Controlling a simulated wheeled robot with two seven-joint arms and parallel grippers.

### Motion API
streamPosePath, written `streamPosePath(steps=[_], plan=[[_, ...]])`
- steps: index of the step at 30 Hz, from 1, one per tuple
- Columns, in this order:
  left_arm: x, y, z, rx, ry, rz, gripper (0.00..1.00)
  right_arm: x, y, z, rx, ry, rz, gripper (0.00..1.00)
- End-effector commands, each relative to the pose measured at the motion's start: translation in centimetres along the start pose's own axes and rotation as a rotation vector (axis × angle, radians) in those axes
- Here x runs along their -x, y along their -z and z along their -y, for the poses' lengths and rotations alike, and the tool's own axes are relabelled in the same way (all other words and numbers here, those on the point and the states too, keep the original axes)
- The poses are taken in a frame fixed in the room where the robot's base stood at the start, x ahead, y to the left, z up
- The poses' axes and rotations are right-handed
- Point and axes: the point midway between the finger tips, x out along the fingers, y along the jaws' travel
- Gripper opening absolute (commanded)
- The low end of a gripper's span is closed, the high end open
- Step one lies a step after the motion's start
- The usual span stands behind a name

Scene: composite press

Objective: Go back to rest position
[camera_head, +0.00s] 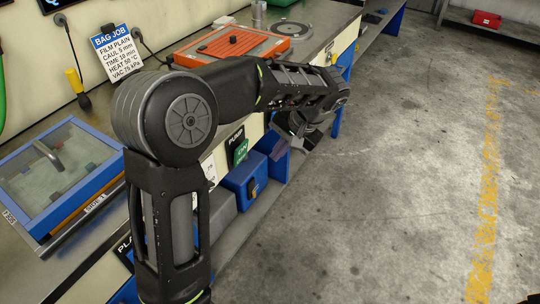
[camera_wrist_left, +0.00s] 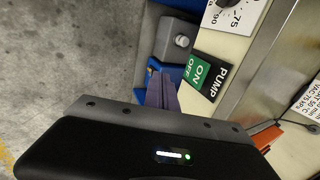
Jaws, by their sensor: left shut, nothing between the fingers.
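My left arm comes in from the left in the head view and reaches across the front of the bench. My left gripper (camera_head: 279,151) hangs at its far end, pointing down and toward the bench front. In the left wrist view its fingers (camera_wrist_left: 162,91) are together with nothing between them. They show in front of the blue part of the bench, beside the green ON/OFF pump switch (camera_wrist_left: 198,71). I cannot tell their exact distance from it. The switch also shows in the head view (camera_head: 240,151). My right gripper is in neither view.
The bench carries a blue-framed glass-lidded box (camera_head: 92,181), a "BAG JOB" sign (camera_head: 117,53) and an orange plate (camera_head: 190,57). A blue box (camera_head: 240,184) sits low under the bench front. The concrete floor (camera_head: 400,180) at right is clear.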

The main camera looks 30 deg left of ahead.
Motion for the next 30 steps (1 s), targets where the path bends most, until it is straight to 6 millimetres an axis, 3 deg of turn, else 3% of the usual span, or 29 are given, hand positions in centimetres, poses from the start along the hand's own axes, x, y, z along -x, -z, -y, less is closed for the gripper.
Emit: streamPosePath(steps=[18,22,26,29,30], plan=[[0.4,0.0,-0.1,-0.003,0.000,0.000,0.00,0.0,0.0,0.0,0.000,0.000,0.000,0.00],[0.4,1.1,-0.7,-0.028,-0.024,-0.045,0.00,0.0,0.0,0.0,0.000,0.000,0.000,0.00],[0.3,3.3,-3.9,-0.077,-0.128,-0.156,0.00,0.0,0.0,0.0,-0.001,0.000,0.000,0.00],[-0.3,4.7,-9.4,-0.142,-0.266,-0.263,0.00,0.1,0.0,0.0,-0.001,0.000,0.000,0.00],[-0.8,4.8,-12.2,-0.168,-0.332,-0.299,0.00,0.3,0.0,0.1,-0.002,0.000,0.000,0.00]])
